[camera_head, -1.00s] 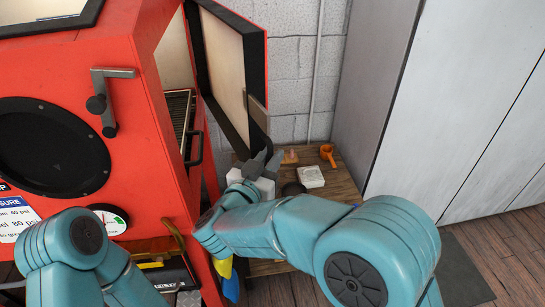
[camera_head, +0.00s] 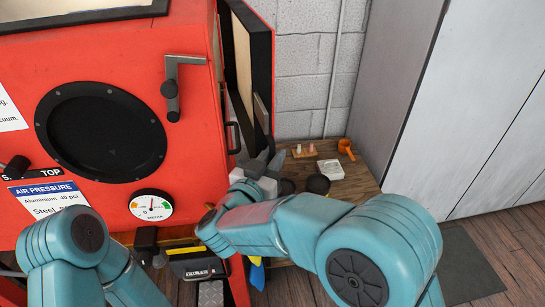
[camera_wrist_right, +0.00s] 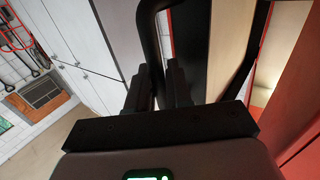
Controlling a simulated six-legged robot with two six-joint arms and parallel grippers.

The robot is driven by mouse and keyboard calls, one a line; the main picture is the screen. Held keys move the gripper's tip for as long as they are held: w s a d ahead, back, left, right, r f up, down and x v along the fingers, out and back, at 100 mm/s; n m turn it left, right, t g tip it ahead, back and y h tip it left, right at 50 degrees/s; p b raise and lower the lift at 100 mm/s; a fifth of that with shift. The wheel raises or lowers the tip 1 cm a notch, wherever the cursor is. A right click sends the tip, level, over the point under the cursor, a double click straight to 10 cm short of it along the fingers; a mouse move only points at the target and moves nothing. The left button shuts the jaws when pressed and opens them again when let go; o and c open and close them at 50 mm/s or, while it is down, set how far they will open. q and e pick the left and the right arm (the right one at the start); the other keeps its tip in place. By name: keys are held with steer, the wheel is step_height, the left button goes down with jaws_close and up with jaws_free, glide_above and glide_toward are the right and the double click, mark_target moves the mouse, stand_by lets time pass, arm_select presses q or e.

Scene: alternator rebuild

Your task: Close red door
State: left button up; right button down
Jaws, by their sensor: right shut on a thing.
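The red door (camera_head: 263,70) stands partly open on the right side of the red blast cabinet (camera_head: 190,95). It has a black inner frame and a tan inner panel, which shows as a narrow strip. My right gripper (camera_head: 262,166) is at the door's lower outer end. In the right wrist view, the fingers of my right gripper (camera_wrist_right: 158,85) are shut on the black door handle (camera_wrist_right: 151,35), beside the tan panel (camera_wrist_right: 231,45). The fingers partly hide the handle. My left arm shows at lower left, but its gripper is out of view.
A wooden table (camera_head: 360,180) behind my right arm holds a white block (camera_head: 330,169), an orange cup (camera_head: 346,149) and small parts. A grey locker (camera_head: 470,110) stands to the right. A dark mat (camera_head: 465,265) lies on the floor.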

steer(key=shift+a, duration=0.15)
stand_by(0.4)
steer(key=c, duration=1.2)
jaws_free()
